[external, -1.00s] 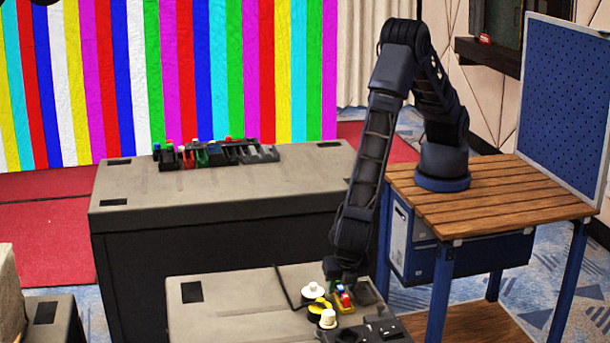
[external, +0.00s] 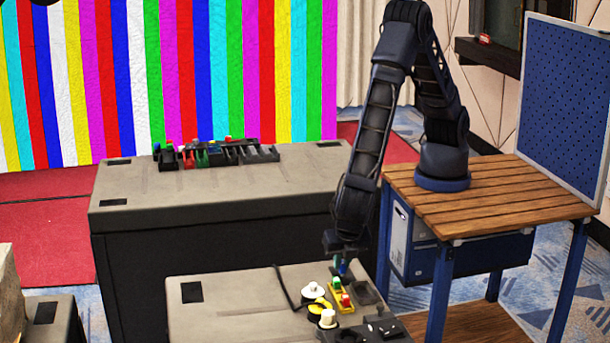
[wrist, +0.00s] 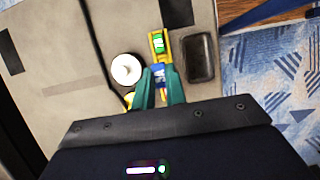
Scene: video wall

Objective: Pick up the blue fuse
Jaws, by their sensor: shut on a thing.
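The blue fuse (wrist: 158,76) is between the green fingers of my gripper (wrist: 160,82) in the wrist view. In the external view my gripper (external: 342,268) is raised above the front case, shut on the blue fuse, of which a small blue part shows. Below it a yellow holder (external: 343,301) stands on the case with a green piece (external: 336,283) and a red piece (external: 345,299) in it. In the wrist view the green piece (wrist: 158,43) shows in the yellow holder just beyond the fingertips.
White round knobs (external: 313,289) and a yellow-black item (external: 319,306) stand left of the holder. A dark shallow tray (wrist: 201,58) lies right of it. A black cable (external: 287,286) crosses the case. The case's left part is clear.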

